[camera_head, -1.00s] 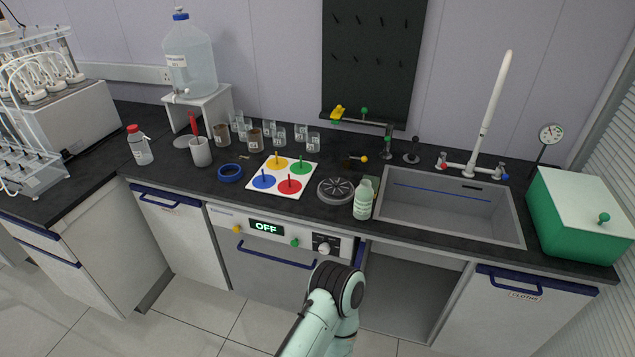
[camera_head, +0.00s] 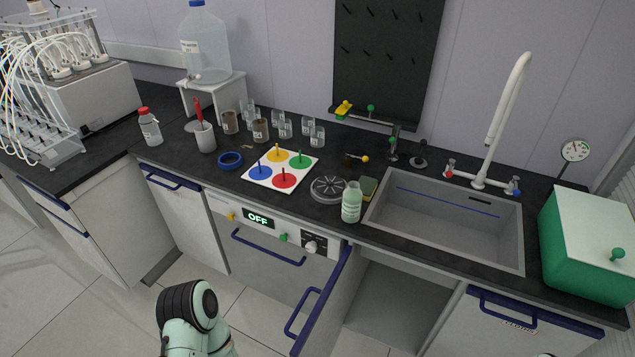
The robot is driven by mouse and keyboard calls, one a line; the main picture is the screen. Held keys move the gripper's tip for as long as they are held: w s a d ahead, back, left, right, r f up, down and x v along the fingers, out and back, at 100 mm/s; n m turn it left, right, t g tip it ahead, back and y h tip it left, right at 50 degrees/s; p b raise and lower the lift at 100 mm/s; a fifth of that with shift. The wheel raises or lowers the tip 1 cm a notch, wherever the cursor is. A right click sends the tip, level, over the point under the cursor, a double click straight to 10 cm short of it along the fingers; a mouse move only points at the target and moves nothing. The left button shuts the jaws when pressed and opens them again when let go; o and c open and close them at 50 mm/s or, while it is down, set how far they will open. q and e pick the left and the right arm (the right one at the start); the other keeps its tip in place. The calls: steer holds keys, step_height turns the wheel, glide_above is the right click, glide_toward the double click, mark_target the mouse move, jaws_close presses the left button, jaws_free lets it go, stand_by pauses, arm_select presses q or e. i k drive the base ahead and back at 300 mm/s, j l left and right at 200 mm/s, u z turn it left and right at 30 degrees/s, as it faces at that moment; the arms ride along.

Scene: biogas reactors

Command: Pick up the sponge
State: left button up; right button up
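The sponge (camera_head: 369,187), green with a yellowish edge, lies on the dark counter at the left edge of the sink. One of my arm links shows at the bottom left of the view, well in front of the counter, but neither gripper is in view.
The sink (camera_head: 455,230) is right of the sponge, and a burner-like round grate (camera_head: 328,188) is left of it. A cabinet door (camera_head: 325,305) stands open below. A green box (camera_head: 590,245) is at the far right. Several glasses stand at the back.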

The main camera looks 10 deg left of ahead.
mark_target(368, 185)
steer(key=i+l+u, duration=0.15)
steer(key=u, duration=0.25)
steer(key=l+u, duration=0.4)
steer(key=i+l+u, duration=0.15)
steer(key=u, duration=0.3)
